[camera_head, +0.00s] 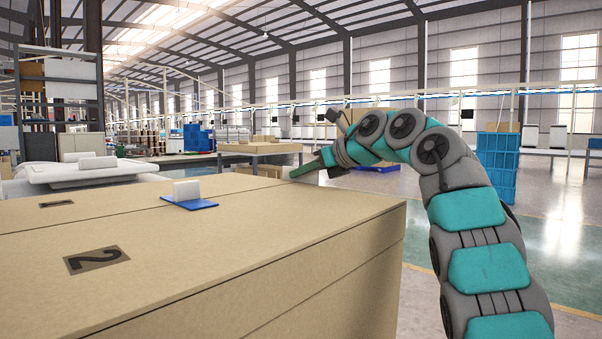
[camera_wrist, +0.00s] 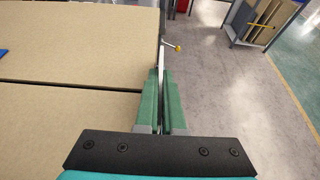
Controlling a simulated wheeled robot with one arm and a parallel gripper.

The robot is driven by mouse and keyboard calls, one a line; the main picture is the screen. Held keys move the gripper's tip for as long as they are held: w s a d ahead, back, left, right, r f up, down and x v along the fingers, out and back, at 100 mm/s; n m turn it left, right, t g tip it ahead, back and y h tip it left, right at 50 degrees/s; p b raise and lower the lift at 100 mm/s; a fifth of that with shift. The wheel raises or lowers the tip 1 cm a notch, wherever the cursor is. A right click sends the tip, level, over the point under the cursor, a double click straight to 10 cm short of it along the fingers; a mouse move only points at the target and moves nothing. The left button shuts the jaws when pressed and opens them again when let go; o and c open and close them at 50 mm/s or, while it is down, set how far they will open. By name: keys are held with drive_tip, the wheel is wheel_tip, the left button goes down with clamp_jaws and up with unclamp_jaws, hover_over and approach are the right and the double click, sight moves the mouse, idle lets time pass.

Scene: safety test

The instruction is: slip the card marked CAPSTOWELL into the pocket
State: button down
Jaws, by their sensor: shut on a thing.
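My gripper (camera_head: 306,168) is past the far right edge of the large tan boxes in the head view. In the wrist view its two green fingers (camera_wrist: 161,82) are shut on a thin pale thing (camera_wrist: 162,52), seen nearly edge-on. I cannot tell whether it is the card, as no lettering is readable. A small white upright piece (camera_head: 187,189) stands on a flat blue base (camera_head: 197,205) on the box top, to the left of my gripper. No CAPSTOWELL marking or clear pocket opening is visible.
A rod with a yellow knob (camera_wrist: 178,48) is near the fingertips. Blue crates (camera_head: 497,165) stand farther right. Open floor (camera_wrist: 235,110) lies right of the box.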

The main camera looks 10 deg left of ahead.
drive_tip(key=c, duration=1)
unclamp_jaws()
drive_tip(key=shift+o, duration=0.5)
drive_tip(key=shift+o, duration=1.3)
drive_tip(key=shift+r+p, duration=3.6)
drive_tip(key=shift+p, duration=0.2)
